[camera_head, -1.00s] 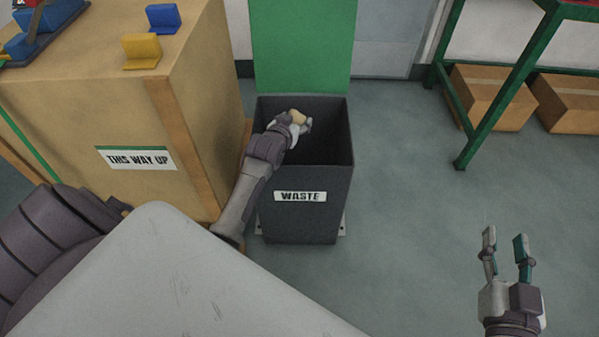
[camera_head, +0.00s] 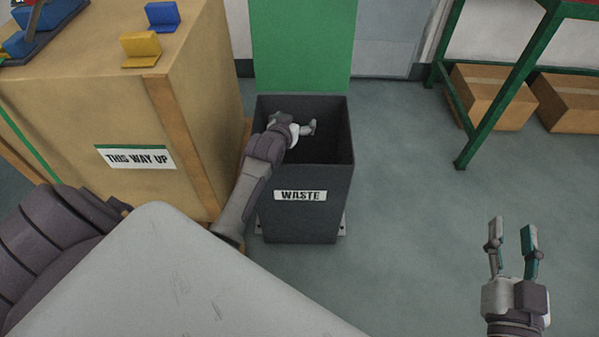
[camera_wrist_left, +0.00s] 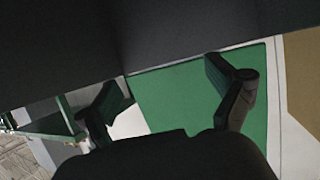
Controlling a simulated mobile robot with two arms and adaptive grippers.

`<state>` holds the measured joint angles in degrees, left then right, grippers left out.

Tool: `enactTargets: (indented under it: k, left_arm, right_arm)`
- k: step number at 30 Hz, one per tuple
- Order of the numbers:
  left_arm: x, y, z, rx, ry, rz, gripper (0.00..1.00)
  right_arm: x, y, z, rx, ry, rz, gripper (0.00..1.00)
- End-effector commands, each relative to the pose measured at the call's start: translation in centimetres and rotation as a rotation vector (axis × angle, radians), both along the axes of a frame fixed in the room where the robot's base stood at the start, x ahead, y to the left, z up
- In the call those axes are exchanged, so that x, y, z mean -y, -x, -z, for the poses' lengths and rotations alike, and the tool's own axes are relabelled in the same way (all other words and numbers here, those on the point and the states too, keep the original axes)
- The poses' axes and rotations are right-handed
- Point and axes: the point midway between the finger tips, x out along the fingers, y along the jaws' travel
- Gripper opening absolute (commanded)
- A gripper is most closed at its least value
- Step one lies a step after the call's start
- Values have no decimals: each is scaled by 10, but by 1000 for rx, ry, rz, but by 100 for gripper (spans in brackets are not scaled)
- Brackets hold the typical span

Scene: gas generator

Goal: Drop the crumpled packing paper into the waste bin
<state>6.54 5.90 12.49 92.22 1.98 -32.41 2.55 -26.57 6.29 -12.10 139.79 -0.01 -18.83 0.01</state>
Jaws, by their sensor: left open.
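The dark grey waste bin (camera_head: 305,218), labelled WASTE, stands upright on the floor with its green lid (camera_head: 302,45) raised at the back. My left gripper (camera_head: 304,128) is over the bin's opening, open and empty. In the left wrist view its fingers (camera_wrist_left: 168,78) are spread with nothing between them, and a dark surface fills the top. The crumpled packing paper is not visible in any current view; the dark inside of the bin shows little. My right gripper (camera_head: 512,228) is open and empty over the floor at the lower right.
A large crate (camera_head: 70,125) marked THIS WAY UP stands left of the bin, with blue and yellow blocks (camera_head: 141,50) on top. A green-framed table (camera_head: 497,95) stands at the upper right, cardboard boxes (camera_head: 490,98) beneath it. The floor right of the bin is clear.

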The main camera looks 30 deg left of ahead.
Motion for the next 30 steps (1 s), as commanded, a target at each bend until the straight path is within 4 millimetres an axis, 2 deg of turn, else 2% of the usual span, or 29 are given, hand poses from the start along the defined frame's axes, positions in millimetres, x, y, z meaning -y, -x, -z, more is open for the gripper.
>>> enactTargets:
  k: [4, 7, 15, 19, 24, 30]
  left_arm:
    - [0, 0, -3, 1, 0, 0, 93]
    - [0, -1, -15, 4, -1, 0, 93]
    - [0, -1, -67, 5, -2, 0, 93]
    - [0, -1, -87, 4, -1, 0, 93]
    - [0, 0, -99, 1, 0, 1, 93]
    - [0, 0, -100, -1, 0, 0, 93]
  right_arm:
    - [0, 0, 0, -1, 0, 0, 40]
    - [0, 0, 0, -1, 0, 0, 40]
    - [0, 0, 0, -1, 0, 0, 40]
    - [0, 0, 0, -1, 0, 0, 40]
    - [0, 0, 0, -1, 0, 0, 40]
    - [0, 0, 0, -1, 0, 0, 40]
